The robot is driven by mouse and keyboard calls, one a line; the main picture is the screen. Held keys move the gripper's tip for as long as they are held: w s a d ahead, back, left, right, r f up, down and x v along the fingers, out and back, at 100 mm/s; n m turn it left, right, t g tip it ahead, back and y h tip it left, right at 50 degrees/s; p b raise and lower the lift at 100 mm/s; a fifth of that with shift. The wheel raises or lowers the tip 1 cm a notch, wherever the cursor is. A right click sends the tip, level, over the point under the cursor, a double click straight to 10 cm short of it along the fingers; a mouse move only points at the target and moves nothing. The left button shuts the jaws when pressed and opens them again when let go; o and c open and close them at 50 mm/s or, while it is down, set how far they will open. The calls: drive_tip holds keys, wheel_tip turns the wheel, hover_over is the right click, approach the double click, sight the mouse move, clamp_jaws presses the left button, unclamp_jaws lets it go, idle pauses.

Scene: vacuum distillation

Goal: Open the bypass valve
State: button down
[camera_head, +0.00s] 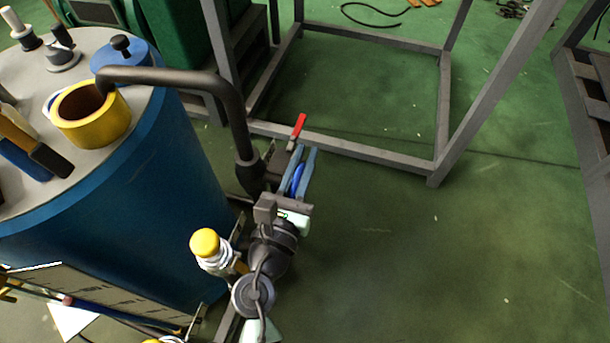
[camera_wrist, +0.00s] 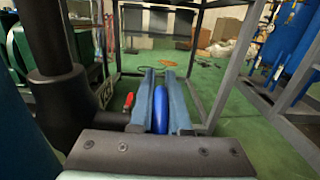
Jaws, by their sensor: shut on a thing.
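My gripper (camera_head: 304,150) has two long grey-blue fingers pointing away from the arm, beside the dark vertical pipe (camera_head: 238,125). The fingers are closed around a bright blue valve handle (camera_head: 296,181), which also shows between them in the wrist view (camera_wrist: 160,110). The valve body under the handle is hidden by my wrist and fingers. A red handle (camera_head: 297,130) sits just beyond the fingers, and lies left of them in the wrist view (camera_wrist: 128,101). No label tells which handle is the bypass valve's.
A large blue tank (camera_head: 130,210) with a grey top stands at the left. A grey metal frame (camera_head: 350,158) stands behind the valves, close beyond my fingers. Another grey frame (camera_head: 590,130) is at the far right. The green floor (camera_head: 440,260) to the right is clear.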

drive_tip(key=shift+s+a+t+h+b, duration=0.15)
drive_tip(key=shift+t+b, duration=0.45)
drive_tip(key=shift+b, duration=1.15)
drive_tip(key=shift+s+t+h+b, duration=0.2)
drive_tip(key=shift+t+b, duration=0.4)
drive_tip(key=shift+b, duration=1.15)
drive_tip(key=shift+r+t+b, duration=0.25)
drive_tip(key=shift+t+b, duration=0.15)
drive_tip(key=shift+b, duration=0.6)
drive_tip(key=shift+s+r+h, duration=0.1)
drive_tip(key=shift+r+h, duration=0.1)
drive_tip(key=shift+h, duration=0.05)
drive_tip(key=c, duration=0.9)
unclamp_jaws()
drive_tip(key=shift+s+a+f+b, duration=0.1)
drive_tip(key=shift+s+f+b, duration=0.1)
drive_tip(key=shift+b, duration=0.1)
drive_tip(key=s+a, duration=0.1)
drive_tip(key=s, duration=0.3)
drive_tip(key=s+a+p, duration=0.1)
drive_tip(key=s+a, duration=0.1)
drive_tip(key=s, duration=0.3)
drive_tip(key=s+a, duration=0.1)
drive_tip(key=s, duration=0.3)
drive_tip(key=shift+s+a+f, duration=0.2)
drive_tip(key=shift+s+f, duration=0.05)
drive_tip(key=shift+s, duration=0.1)
